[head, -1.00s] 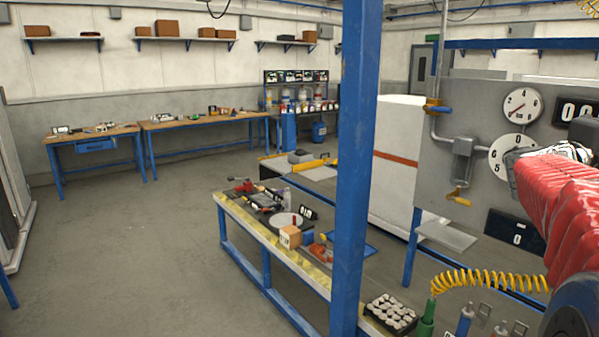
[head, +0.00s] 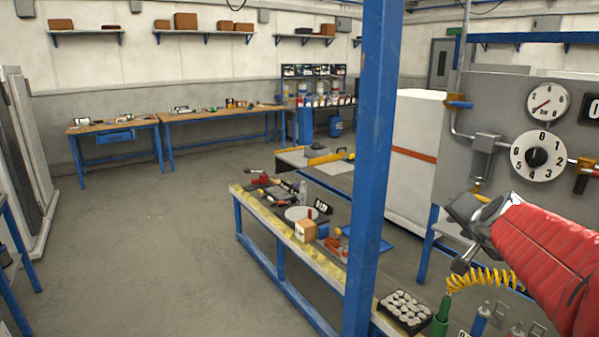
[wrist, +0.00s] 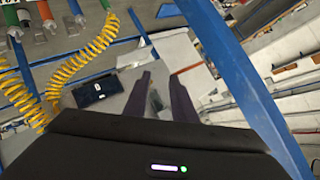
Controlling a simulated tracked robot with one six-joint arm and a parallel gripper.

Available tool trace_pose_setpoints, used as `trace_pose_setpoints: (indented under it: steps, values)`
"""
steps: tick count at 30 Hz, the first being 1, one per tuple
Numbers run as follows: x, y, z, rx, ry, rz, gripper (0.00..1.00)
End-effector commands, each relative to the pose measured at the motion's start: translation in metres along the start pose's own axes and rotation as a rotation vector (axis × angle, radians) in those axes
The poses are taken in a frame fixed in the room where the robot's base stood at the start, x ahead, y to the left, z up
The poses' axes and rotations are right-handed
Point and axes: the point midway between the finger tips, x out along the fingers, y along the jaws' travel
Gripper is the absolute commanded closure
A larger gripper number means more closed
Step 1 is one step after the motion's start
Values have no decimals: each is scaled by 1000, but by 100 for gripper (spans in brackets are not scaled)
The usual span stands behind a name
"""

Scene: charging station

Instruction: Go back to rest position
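My gripper (head: 462,228) is at the end of my red-sleeved arm on the right of the head view, in front of the grey gauge panel (head: 455,95). In the wrist view its two dark fingers (wrist: 161,75) stand apart with a gap between the tips and nothing gripped. In the head view the gripper overlaps the yellow coiled hose (head: 492,278); I cannot tell if they touch.
A blue post (head: 374,170) stands left of my arm. A workbench (head: 290,262) with tools, a white disc and a tray of round pieces (head: 403,308) runs beside it. A round dial (head: 538,157) is on the panel. The floor (head: 150,240) at left is clear.

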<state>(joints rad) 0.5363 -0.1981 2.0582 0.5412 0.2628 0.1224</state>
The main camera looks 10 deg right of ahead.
Motion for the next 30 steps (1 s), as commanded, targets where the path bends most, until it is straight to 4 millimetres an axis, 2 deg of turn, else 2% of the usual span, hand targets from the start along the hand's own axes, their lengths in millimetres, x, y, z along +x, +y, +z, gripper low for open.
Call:
trace_pose_setpoints:
  steps: [1,6,12,15,18,22,26,30]
  values:
    - [-8,-2,27,-59,-65,2,76]
    - [-42,8,113,-262,-276,26,76]
    - [-96,36,202,-514,-502,60,76]
    - [-125,54,236,-637,-592,75,76]
    - [-151,71,263,-746,-655,84,76]
    - [-178,84,286,-863,-688,73,76]
    - [-196,78,301,-936,-666,11,76]
    - [-207,63,305,-970,-643,-47,76]
